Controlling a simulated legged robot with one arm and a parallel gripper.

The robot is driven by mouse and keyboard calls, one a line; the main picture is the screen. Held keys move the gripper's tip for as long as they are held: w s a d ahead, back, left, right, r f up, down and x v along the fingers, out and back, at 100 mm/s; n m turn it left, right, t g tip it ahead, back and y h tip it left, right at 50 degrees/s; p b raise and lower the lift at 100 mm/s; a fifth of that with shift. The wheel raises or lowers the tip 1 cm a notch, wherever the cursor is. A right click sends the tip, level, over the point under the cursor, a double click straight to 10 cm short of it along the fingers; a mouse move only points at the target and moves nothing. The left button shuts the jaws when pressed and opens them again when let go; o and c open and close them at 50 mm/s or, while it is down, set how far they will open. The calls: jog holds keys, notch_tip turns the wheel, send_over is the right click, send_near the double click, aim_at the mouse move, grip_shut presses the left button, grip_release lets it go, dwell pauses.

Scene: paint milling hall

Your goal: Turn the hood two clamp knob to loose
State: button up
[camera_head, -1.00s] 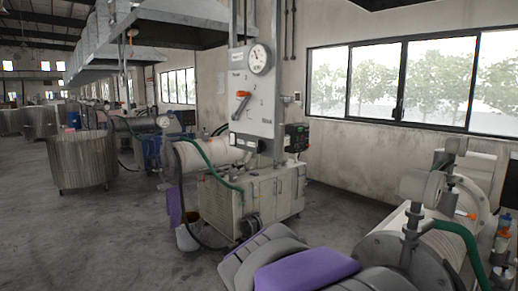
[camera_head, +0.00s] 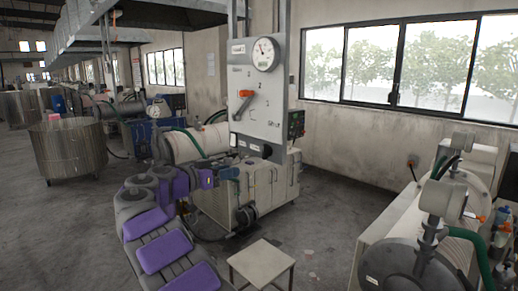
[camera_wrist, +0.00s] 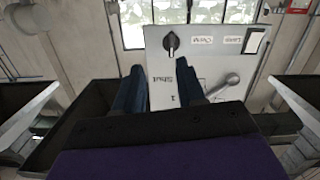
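The hood panel (camera_head: 262,100) is pale grey. In the wrist view it appears upside down, with "Shut" lettering (camera_wrist: 181,83). The clamp knob (camera_wrist: 171,43) is small and black, beside two white labels too small to read surely. In the head view it seems to be the dark spot (camera_head: 267,151) at the panel's bottom edge. My gripper (camera_head: 230,175) is just below and left of the panel. In the wrist view its two blue fingers (camera_wrist: 160,80) are spread apart with nothing between them. The knob lies beyond the fingertips, apart from them.
An orange-tipped lever (camera_head: 245,94) and a round gauge (camera_head: 264,54) are on the panel; the lever's grey pivot end (camera_wrist: 222,88) shows in the wrist view. A cabinet (camera_head: 262,192) stands below.

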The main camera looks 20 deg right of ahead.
aim_at(263, 151)
jog(key=shift+m+t+h, duration=0.3)
jog(key=shift+m+h, duration=0.2)
jog(key=shift+m, duration=0.3)
jog(key=shift+w+a+r+p+x, duration=0.25)
jog(key=shift+p+x, duration=0.65)
jog(key=shift+x, duration=1.75)
jog(key=shift+w+r+p+x, duration=0.25)
jog(key=shift+w+p+x, duration=0.45)
jog(key=shift+x, duration=2)
jog(key=shift+w+a+r+p+x, duration=0.25)
jog(key=shift+p+x, duration=0.85)
jog(key=shift+x, duration=1.55)
jog(key=shift+s, duration=0.1)
jog(key=shift+r, duration=0.1)
grip_shut()
